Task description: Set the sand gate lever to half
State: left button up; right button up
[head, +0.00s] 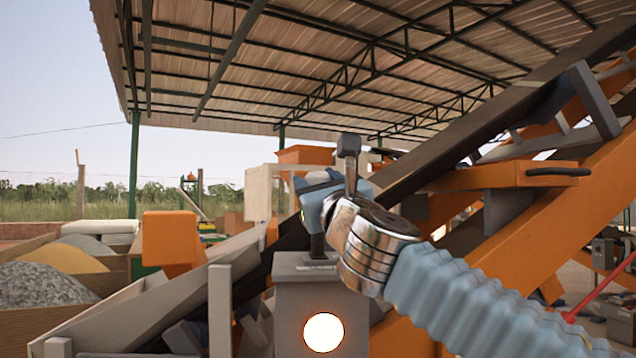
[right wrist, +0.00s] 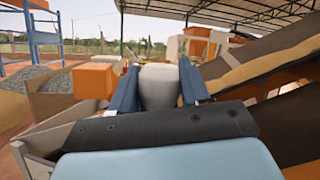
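The sand gate lever rises from a grey control box (head: 300,290). Its dark stem (head: 318,243) looks close to upright, and its upper part is hidden by my right gripper (head: 313,196) in the head view. In the right wrist view the lever's pale grey knob (right wrist: 158,86) sits between the two blue fingers of my right gripper (right wrist: 160,90), which press close on both sides of it. Any position marks on the box are too small to read. My left gripper is in neither view.
A round lamp (head: 323,332) glows on the box front. An orange conveyor frame (head: 545,225) fills the right side. Wooden bays with gravel (head: 42,285) stand at the left, and an orange block (head: 172,240) stands left of the box. A roof spans overhead.

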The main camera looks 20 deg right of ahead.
jog(key=o, duration=0.4)
jog(key=shift+w+d+f, duration=0.1)
jog(key=shift+w+f, duration=0.1)
jog(key=shift+s, duration=0.1)
jog(key=shift+s, duration=0.3)
jog(key=b+v, duration=0.3)
jog(key=v, duration=1)
jog(key=shift+s, duration=0.1)
